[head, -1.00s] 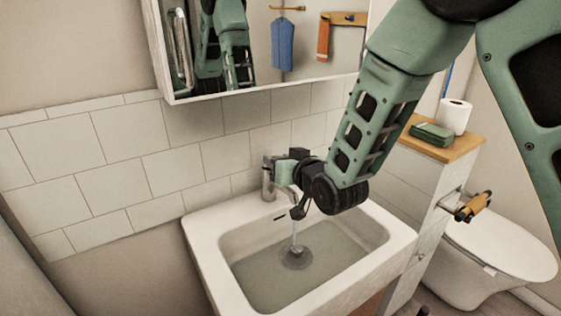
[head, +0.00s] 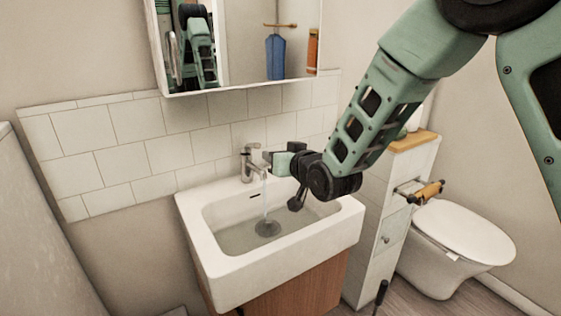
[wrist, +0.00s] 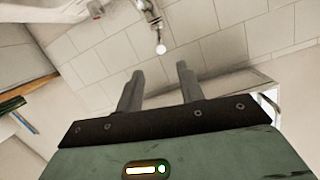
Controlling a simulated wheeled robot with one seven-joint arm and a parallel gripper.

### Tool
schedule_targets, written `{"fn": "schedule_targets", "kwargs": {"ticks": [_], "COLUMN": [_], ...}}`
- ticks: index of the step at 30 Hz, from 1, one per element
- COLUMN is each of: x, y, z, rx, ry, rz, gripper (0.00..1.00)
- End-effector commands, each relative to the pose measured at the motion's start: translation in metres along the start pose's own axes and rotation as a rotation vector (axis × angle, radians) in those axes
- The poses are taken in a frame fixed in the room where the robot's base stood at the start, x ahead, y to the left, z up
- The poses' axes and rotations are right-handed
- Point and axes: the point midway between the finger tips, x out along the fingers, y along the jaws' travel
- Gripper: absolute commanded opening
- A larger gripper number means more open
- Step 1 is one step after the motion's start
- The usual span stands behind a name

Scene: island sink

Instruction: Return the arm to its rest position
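My arm reaches in from the upper right in the head view. My gripper (head: 267,159) is just right of the chrome faucet (head: 251,162), above the back of the white sink (head: 238,277). The wrist view shows its two fingers (wrist: 158,85) spread apart with nothing between them. The faucet also shows beyond the fingertips in the wrist view (wrist: 150,12). A thin stream of water (head: 265,200) runs from the faucet into the basin. In the head view the fingertips are small, and I cannot tell there whether they touch the faucet.
A mirror cabinet (head: 240,87) hangs above the sink. To the right stand a narrow white cabinet with a wooden top (head: 413,141), a paper holder (head: 428,190) and a toilet (head: 462,235). Grey floor (head: 412,300) shows at the lower right.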

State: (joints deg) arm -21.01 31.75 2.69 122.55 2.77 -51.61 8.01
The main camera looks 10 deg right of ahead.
Motion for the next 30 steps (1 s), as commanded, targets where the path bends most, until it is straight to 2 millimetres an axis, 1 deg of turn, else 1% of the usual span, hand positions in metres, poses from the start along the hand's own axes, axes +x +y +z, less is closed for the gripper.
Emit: {"fn": "schedule_targets", "kwargs": {"ticks": [14, 17, 19, 20, 23, 24, 26, 27, 29, 30], "x": [0.001, -0.007, -0.019, -0.027, -0.065, -0.084, -0.116, -0.138, -0.174, -0.199], "y": [-0.001, -0.008, -0.018, -0.024, -0.047, -0.056, -0.068, -0.074, -0.082, -0.086], "z": [-0.002, 0.000, 0.005, 0.009, 0.025, 0.033, 0.044, 0.053, 0.064, 0.072], "rx": [0.000, -0.001, -0.004, -0.008, -0.031, -0.044, -0.072, -0.093, -0.130, -0.158], "ry": [-0.002, -0.046, -0.119, -0.161, -0.339, -0.418, -0.537, -0.617, -0.735, -0.813], "rz": [-0.001, -0.007, -0.015, -0.021, -0.045, -0.055, -0.072, -0.083, -0.098, -0.106], "gripper": [0.38, 0.38, 0.38, 0.38, 0.38, 0.38, 0.38, 0.38, 0.38, 0.38]}}
